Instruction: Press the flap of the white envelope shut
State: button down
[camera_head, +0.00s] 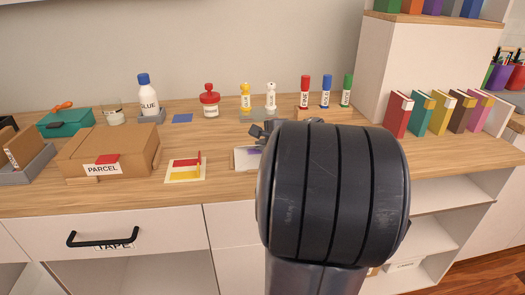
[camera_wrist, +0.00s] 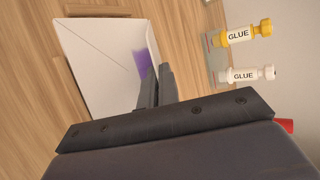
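The white envelope (camera_wrist: 95,55) lies on the wooden counter, and a thin diagonal line crosses its face. A purple patch (camera_wrist: 143,63) shows near its right edge in the wrist view. Whether the flap lies flat or stands up is not clear. In the head view only the left part of the envelope (camera_head: 240,164) shows; my arm hides the rest. My gripper (camera_wrist: 158,76) has its dark fingers close together with nothing seen between them. The fingertips overlap the envelope's edge beside the purple patch in the wrist view; whether they touch it I cannot tell.
Behind stand a yellow glue stick (camera_head: 245,98), a white glue stick (camera_head: 271,97), a red-capped jar (camera_head: 210,105) and a glue bottle (camera_head: 147,97). Coloured binders (camera_head: 440,112) stand at right.

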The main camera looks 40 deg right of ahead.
jog(key=c, duration=1.7)
grip_release()
jog(key=shift+f, duration=0.1)
jog(key=shift+p, duration=0.3)
jog(key=p, duration=0.2)
jog(key=shift+r+g+p, duration=0.3)
jog(key=shift+r+p, duration=0.1)
